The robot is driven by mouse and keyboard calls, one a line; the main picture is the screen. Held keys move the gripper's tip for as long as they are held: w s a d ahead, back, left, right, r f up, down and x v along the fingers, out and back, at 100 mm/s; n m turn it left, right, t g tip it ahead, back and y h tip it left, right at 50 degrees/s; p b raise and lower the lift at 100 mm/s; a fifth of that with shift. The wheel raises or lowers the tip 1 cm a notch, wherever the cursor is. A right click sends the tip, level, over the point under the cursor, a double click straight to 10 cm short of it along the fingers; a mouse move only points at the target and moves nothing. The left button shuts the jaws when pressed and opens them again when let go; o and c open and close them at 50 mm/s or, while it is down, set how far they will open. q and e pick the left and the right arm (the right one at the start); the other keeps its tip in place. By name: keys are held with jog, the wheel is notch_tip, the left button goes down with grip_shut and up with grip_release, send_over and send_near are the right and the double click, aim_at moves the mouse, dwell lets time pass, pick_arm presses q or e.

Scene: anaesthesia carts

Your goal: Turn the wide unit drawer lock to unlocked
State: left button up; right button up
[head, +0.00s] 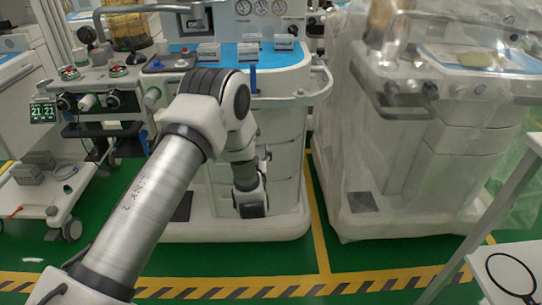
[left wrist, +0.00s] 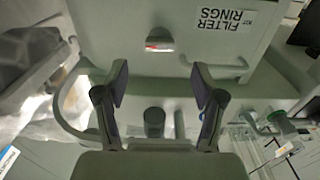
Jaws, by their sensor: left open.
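The wide unit (head: 285,140) is a white cart with a blue top in the middle of the head view. My left arm reaches across its front, and my left gripper (head: 251,207) is low in front of its drawers. The left wrist view shows a pale drawer front (left wrist: 120,25) with an upside-down "FILTER RINGS" label (left wrist: 225,25). A small rounded fitting with a red mark (left wrist: 160,42), apparently the lock, sits on it. My left gripper (left wrist: 160,82) is open and empty, its fingertips either side of that fitting in the picture. Contact cannot be told. My right gripper is not seen.
A plastic-covered cart (head: 410,140) stands to the right, and a cart with a green-digit display (head: 43,112) to the left. A white table (head: 515,262) is at lower right. Green floor with a striped yellow line (head: 330,285) is clear in front.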

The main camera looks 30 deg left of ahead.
pick_arm(q)
jog(key=b+x, duration=0.1)
jog(key=x, duration=0.6)
jog(key=shift+w+r, duration=0.15)
jog(key=shift+w, duration=0.2)
jog(key=shift+a, duration=0.15)
jog(key=c, duration=1.1)
